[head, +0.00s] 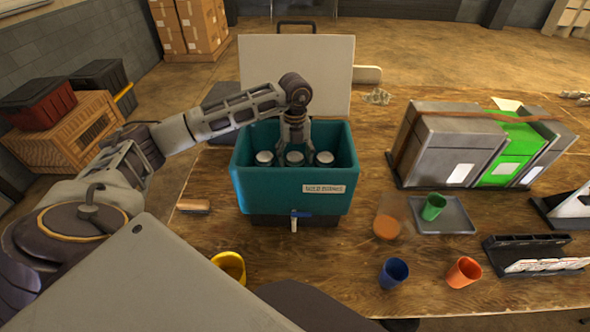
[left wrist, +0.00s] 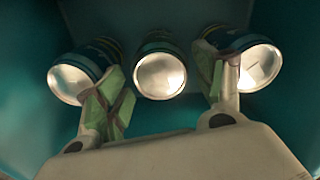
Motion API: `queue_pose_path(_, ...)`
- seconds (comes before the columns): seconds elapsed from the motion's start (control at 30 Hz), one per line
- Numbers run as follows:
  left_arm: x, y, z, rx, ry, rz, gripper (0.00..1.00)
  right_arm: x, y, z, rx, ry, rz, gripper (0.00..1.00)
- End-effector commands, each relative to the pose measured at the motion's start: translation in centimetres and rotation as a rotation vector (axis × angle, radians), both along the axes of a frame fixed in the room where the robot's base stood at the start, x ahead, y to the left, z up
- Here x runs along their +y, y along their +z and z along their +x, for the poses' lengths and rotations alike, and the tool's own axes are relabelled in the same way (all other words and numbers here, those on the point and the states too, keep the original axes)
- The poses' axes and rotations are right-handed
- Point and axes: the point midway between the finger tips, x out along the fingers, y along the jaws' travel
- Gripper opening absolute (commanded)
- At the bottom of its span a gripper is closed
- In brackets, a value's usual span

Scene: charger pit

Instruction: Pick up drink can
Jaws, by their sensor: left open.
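Three drink cans stand in a row inside a teal cooler (head: 255,195) on the wooden table: a left can (head: 264,158), a middle can (head: 295,159) and a right can (head: 325,158). My left gripper (head: 294,146) reaches down into the cooler above the middle can. In the left wrist view its open fingers (left wrist: 160,95) point at the cans. The middle can (left wrist: 161,75) shows between the fingertips. The left can (left wrist: 72,80) and right can (left wrist: 258,65) are partly covered by the fingers. I cannot tell whether the fingers touch any can. My right gripper is not in view.
The cooler's walls surround the gripper, and its white lid (head: 296,75) stands open behind. To the right are grey and green boxes (head: 455,145), a tray (head: 458,222) with a green cup (head: 433,207), a blue cup (head: 393,272) and an orange cup (head: 464,271). A yellow cup (head: 231,266) stands in front.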

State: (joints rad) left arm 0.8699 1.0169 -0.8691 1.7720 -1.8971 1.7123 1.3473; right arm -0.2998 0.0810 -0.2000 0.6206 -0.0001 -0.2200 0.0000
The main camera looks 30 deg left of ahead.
Motion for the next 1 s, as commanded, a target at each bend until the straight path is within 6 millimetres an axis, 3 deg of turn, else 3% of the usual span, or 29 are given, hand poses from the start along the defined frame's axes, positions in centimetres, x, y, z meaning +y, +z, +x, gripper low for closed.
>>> queue_pose_path(0.5, 0.0, -4.6, 0.1, 0.001, 0.000, -0.001, 0.69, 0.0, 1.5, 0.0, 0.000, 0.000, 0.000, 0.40)
queue_pose_path(1.0, 0.0, -4.8, 0.1, 0.000, 0.000, 0.000, 0.69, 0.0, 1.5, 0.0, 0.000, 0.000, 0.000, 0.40)
